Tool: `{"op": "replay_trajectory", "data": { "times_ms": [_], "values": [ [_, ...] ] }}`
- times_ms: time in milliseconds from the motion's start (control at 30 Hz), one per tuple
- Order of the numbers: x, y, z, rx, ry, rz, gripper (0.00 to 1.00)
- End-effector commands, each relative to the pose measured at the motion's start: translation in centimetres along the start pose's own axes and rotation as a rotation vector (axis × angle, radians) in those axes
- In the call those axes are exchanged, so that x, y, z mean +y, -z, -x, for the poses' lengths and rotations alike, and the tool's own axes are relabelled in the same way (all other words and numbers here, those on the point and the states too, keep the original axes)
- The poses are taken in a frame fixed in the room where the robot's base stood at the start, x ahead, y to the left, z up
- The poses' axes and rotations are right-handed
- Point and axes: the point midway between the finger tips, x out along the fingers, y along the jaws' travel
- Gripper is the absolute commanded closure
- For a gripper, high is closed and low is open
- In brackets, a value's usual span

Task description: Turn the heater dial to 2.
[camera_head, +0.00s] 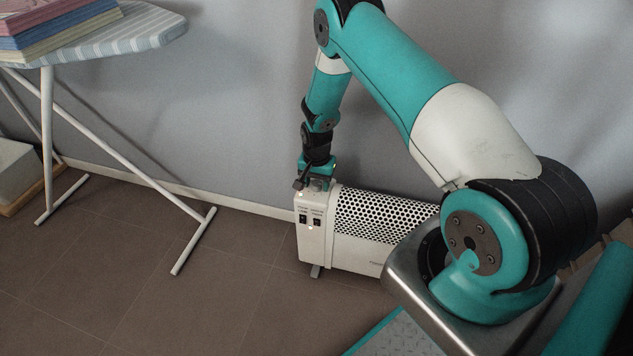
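A white heater (312,246) with a perforated black-and-white grille stands on the floor against the wall, below my arm. Its left end panel carries two dark switches and a small light spot. My gripper (314,184) points down at the top of the heater's left end, at or just above the surface. The dial itself cannot be made out; the gripper covers that spot. The fingers are too small and dark to tell whether they are open or shut, or whether they touch the dial.
An ironing board (130,32) with folded cloths (60,28) stands at the left, its white legs spread on the tiles. A pale box (17,172) sits at the far left edge. The tiled floor (140,290) between the board and the heater is clear. The wall is close behind the heater.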

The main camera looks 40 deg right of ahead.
Motion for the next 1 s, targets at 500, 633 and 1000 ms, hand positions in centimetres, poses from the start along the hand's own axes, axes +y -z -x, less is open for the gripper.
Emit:
{"op": "replay_trajectory", "data": {
  "times_ms": [500, 633, 1000],
  "values": [
    [-0.1, 0.1, 2.2, 0.002, 0.002, 0.001, 0.39],
    [-0.1, 0.1, 5.2, 0.002, 0.002, 0.001, 0.39],
    [0.0, 0.0, 14.2, 0.002, 0.002, 0.001, 0.39]
  ]
}}
